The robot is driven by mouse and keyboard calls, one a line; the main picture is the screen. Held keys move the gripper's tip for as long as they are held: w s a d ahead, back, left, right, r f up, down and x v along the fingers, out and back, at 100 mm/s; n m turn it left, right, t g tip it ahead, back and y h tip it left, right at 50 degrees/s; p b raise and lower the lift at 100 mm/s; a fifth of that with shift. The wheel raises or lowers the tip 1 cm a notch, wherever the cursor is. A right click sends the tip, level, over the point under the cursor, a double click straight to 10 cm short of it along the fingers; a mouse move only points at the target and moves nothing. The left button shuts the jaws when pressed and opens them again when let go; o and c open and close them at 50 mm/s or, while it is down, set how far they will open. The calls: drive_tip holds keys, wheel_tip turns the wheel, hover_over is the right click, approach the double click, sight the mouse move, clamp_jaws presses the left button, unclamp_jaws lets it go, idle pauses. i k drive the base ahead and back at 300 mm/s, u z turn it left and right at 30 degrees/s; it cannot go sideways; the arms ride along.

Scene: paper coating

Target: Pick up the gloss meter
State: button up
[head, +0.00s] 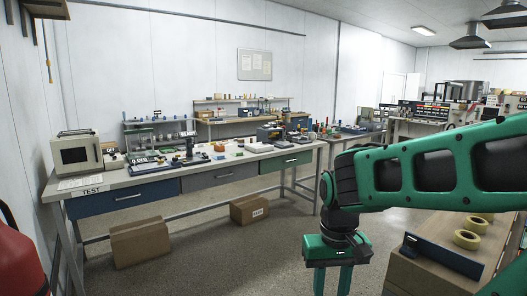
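My gripper (333,282) hangs at the bottom of the head view, right of centre, over the floor. Its two green fingers point down with a clear gap between them and nothing seen in the gap; their tips are cut off by the frame. It is well in front of the long test bench (150,186) and touches nothing that I can see. Several small instruments stand on that bench, among them a dark blue boxy device (268,133) toward its right end. I cannot tell which one is the gloss meter at this size.
A beige monitor-like instrument (77,155) stands at the bench's left end. Cardboard boxes (140,243) (249,209) sit on the floor under the bench. At right, a wooden-topped surface (480,250) holds yellow tape rolls (467,239). A red object (18,255) is at lower left. Floor before the bench is clear.

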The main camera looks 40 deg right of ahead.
sight(216, 147)
drive_tip(key=z, duration=0.45)
drive_tip(key=i, duration=3.5)
drive_tip(key=u, duration=3.1)
